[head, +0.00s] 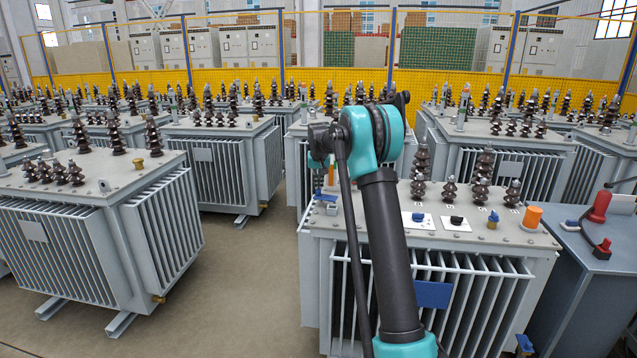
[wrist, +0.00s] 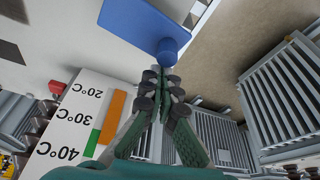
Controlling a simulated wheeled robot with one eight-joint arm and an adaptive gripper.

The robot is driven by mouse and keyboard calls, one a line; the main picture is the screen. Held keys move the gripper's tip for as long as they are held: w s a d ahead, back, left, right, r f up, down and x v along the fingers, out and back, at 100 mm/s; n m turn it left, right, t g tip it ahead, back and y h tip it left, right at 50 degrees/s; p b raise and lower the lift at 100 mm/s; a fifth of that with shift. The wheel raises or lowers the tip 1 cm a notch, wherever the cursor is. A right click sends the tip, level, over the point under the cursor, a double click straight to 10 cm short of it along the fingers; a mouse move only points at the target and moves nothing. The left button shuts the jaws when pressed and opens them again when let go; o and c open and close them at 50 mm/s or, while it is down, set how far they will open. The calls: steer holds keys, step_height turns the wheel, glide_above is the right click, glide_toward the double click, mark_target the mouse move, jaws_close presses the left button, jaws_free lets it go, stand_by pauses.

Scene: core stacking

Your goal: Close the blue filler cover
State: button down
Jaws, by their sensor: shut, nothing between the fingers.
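A flat blue plate (wrist: 150,18) with a short round blue knob (wrist: 167,50) fills the top middle of the wrist view; it looks like the blue filler cover. My gripper (wrist: 160,72) is shut and empty, its fingertips right at the knob. I cannot tell whether they touch it, or how far the cover stands open. In the head view my arm hides most of this spot; small blue parts (head: 326,198) show left of the arm on the near transformer's top (head: 390,235).
A temperature gauge (wrist: 85,120) stands close left of my fingers, with a red part (wrist: 57,87) nearby. Floor (head: 230,290) is clear at left.

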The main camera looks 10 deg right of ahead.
mark_target(316, 197)
steer(key=shift+s+a+n, duration=0.1)
steer(key=shift+s+n, duration=0.2)
stand_by(0.4)
steer(key=n, duration=0.1)
steer(key=s+a+n+y, duration=0.1)
steer(key=n, duration=0.1)
steer(key=s+n, duration=0.1)
steer(key=shift+s+a+y, duration=0.15)
steer(key=shift+s+y, duration=0.1)
steer(key=shift+y, duration=0.05)
steer(key=s+n, duration=0.1)
steer(key=n, duration=0.1)
steer(key=s+n+g+y, duration=0.1)
steer(key=s+n, duration=0.1)
steer(key=shift+a+n, duration=0.1)
steer(key=shift+n, duration=0.3)
steer(key=n, duration=0.1)
steer(key=s+n, duration=0.1)
steer(key=s+n+y, duration=0.1)
steer(key=shift+s+d+n+g, duration=0.1)
steer(key=shift+d+n+g, duration=0.2)
steer(key=shift+g, duration=0.1)
steer(key=n, duration=0.1)
steer(key=s+d+n+g, duration=0.1)
steer(key=n, duration=0.1)
steer(key=s+n, duration=0.1)
steer(key=shift+s+d+y, duration=0.1)
steer(key=shift+d+y, duration=0.2)
steer(key=shift+s+d, duration=0.55)
steer(key=shift+d, duration=0.15)
